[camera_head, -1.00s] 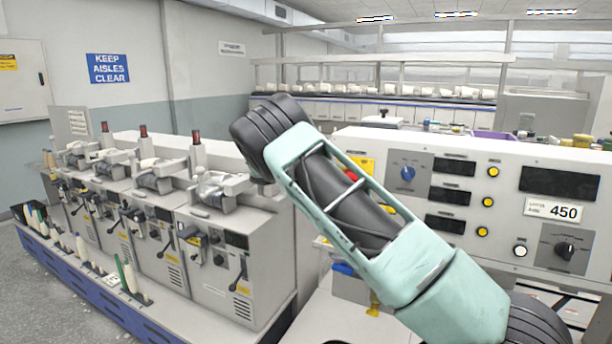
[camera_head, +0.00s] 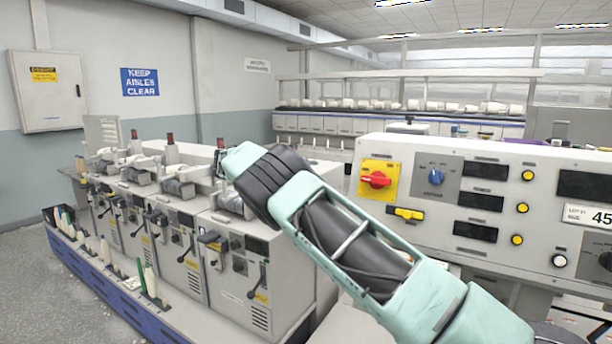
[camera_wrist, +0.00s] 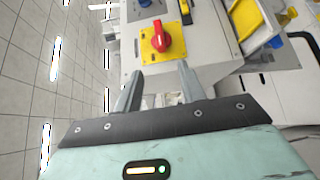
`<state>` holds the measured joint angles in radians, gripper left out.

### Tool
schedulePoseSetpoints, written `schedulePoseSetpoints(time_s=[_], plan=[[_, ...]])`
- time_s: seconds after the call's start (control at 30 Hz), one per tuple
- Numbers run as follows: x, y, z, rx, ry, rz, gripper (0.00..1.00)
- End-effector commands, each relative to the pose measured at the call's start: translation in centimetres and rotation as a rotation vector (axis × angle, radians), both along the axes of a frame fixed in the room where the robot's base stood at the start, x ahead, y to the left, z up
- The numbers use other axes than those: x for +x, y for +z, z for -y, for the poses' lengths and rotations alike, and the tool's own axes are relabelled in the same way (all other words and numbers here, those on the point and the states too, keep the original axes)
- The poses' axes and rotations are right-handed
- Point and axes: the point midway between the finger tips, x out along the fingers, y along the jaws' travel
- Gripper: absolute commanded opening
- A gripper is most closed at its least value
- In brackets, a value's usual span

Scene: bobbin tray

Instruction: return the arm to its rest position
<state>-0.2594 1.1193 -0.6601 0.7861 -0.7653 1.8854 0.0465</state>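My arm crosses the head view from the lower right to the middle, in pale green and dark grey. Its far end lies in front of the row of winding machines (camera_head: 180,225). My gripper shows in the wrist view (camera_wrist: 158,80), with its two grey fingers spread apart and nothing between them. In the head view the fingers cannot be made out clearly.
A control panel (camera_head: 455,150) with a red switch (camera_head: 376,180) stands right of my arm. The red switch also shows beyond the fingers in the wrist view (camera_wrist: 161,38). A blue-based rack of bobbins (camera_head: 110,290) runs along the left. Grey floor is open at far left.

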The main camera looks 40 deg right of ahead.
Motion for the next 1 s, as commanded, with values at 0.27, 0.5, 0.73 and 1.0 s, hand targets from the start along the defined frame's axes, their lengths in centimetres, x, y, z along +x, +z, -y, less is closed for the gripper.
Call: schedulePoseSetpoints(time_s=[0.27, 0.5, 0.73, 1.0], plan=[[0.0, 0.0, 0.0, 0.000, -0.001, 0.000, 0.40], [0.0, 0.0, 0.0, 0.000, 0.000, 0.000, 0.40], [-1.6, -2.5, -0.7, 0.264, 0.076, -0.003, 0.40], [-7.6, -9.0, -11.9, 0.862, 0.331, 0.027, 0.40]])
